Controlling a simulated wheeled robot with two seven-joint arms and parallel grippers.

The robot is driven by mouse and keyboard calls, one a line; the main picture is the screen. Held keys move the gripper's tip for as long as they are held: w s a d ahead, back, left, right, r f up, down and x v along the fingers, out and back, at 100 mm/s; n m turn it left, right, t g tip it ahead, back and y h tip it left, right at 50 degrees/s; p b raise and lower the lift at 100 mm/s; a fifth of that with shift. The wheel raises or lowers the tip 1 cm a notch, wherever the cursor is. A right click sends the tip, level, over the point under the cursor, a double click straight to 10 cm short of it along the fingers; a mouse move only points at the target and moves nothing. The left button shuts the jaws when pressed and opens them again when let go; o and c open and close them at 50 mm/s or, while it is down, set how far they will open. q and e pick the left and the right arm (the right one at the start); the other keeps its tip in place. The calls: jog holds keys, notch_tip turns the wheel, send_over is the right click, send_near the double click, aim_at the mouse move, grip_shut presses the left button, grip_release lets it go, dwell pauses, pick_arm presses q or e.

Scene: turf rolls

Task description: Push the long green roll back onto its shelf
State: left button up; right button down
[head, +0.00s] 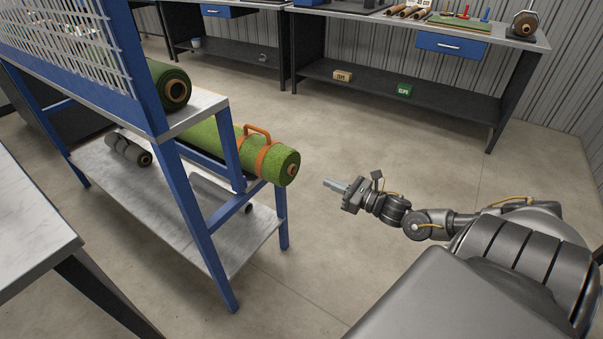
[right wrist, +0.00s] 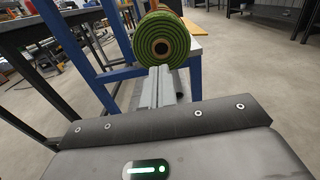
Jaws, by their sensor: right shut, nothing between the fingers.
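The long green roll (head: 281,166) lies on the blue rack's middle level in the head view, with its near end sticking out past the rack's right side. An orange carrying strap with a handle (head: 258,131) goes around it near that end. Its round end with a brown core faces the camera in the right wrist view (right wrist: 161,45). My right gripper (head: 329,183) is shut and empty, a short gap to the right of the roll's end and pointing at it. In the right wrist view its fingers (right wrist: 160,75) show just below the roll's core. My left gripper is not in view.
The blue rack (head: 228,155) has a grey lower shelf (head: 220,235) with a small dark roll (head: 128,149). A darker green roll (head: 170,85) lies on the upper level. Workbenches (head: 420,97) stand at the back. The floor between rack and gripper is clear.

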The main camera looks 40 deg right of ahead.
aim_at(294, 167)
jog(key=x, duration=1.1)
